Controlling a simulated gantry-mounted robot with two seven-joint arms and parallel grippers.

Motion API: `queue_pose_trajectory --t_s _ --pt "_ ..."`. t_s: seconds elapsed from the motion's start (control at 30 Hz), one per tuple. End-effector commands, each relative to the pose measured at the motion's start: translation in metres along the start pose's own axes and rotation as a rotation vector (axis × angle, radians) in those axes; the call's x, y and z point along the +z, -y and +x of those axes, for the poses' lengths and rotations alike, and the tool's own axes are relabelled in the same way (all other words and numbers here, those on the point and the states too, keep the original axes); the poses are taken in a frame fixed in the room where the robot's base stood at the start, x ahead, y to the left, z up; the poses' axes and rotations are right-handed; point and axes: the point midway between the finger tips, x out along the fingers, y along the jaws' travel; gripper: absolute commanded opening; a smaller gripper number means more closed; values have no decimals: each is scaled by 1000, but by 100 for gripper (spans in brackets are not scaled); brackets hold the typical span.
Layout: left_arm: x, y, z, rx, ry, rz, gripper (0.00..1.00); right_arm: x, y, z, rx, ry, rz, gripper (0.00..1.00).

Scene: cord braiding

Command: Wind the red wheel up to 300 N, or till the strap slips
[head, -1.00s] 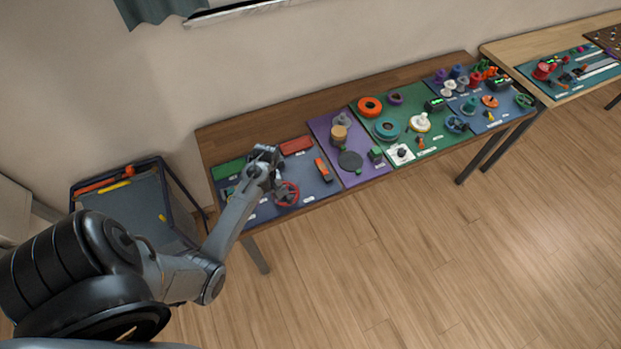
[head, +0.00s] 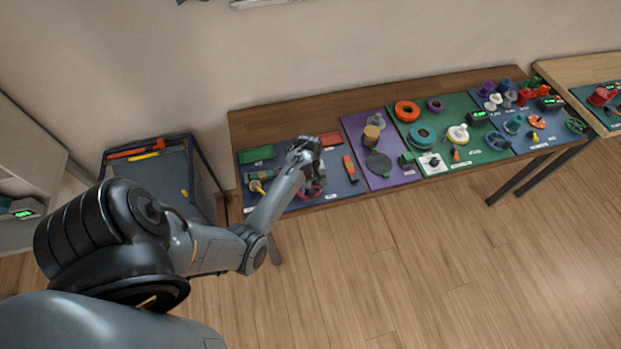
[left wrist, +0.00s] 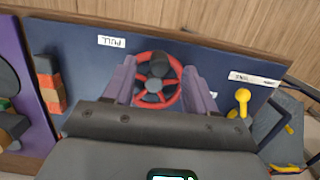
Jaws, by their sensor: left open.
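The red wheel (left wrist: 154,86) has a round red rim and a dark hub, and sits on a dark blue board in the left wrist view. In the head view the red wheel (head: 314,189) is partly hidden by my left arm. My left gripper (left wrist: 160,78) is open, with one purple-grey finger at each side of the wheel. I cannot tell if the fingers touch the rim. In the head view my left gripper (head: 308,160) is over the wheel. A small screen (left wrist: 172,176) with green figures is cut off and unreadable. I cannot make out the strap.
A yellow knob (left wrist: 243,97) and an orange block (left wrist: 51,88) flank the wheel. A green tray (head: 257,155) and a red tray (head: 330,139) lie behind. A purple board (head: 355,135) adjoins at right. A dark bin (head: 205,160) stands left of the table.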

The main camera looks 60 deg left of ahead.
Motion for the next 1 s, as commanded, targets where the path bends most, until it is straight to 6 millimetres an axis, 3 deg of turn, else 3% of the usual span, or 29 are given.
queue_pose_trajectory --t_s 0.3,0.67,1.0 --pt "0 0 29 -1 1 -1 56 1 -2 2 5 0 -5 43" --pt "0 0 33 1 0 -1 56 0 0 2 0 -2 2 43" --pt "0 0 32 0 0 -1 7 0 1 2 -4 -2 6 43"
